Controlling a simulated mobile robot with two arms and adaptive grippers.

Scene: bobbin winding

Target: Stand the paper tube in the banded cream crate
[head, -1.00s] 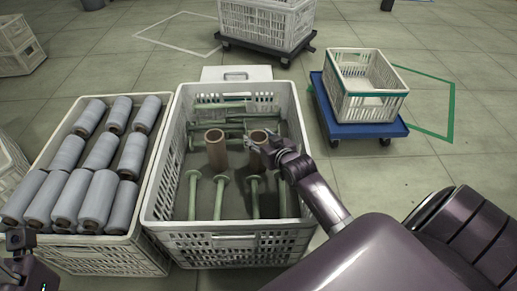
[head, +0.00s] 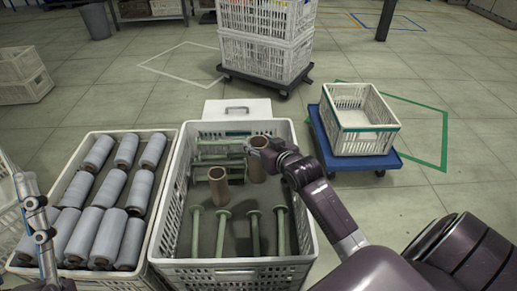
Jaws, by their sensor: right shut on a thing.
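The banded cream crate (head: 361,142) sits at the right with a teal band round its rim, on a blue dolly; its inside looks empty. My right gripper (head: 271,154) is shut on a brown paper tube (head: 258,166), which it holds upright above the back part of the large white crate (head: 230,269). A second brown paper tube (head: 218,187) stands in that crate, left of the held one. My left gripper (head: 36,208) is at the left edge, away from the tubes; its jaw opening is unclear.
Green bobbins (head: 222,230) lie in the large white crate. Grey wound bobbins (head: 103,236) fill the crate to its left. The blue dolly (head: 325,145) carries the banded crate. A stacked white crate on a dark dolly (head: 264,55) stands behind. Floor is clear between them.

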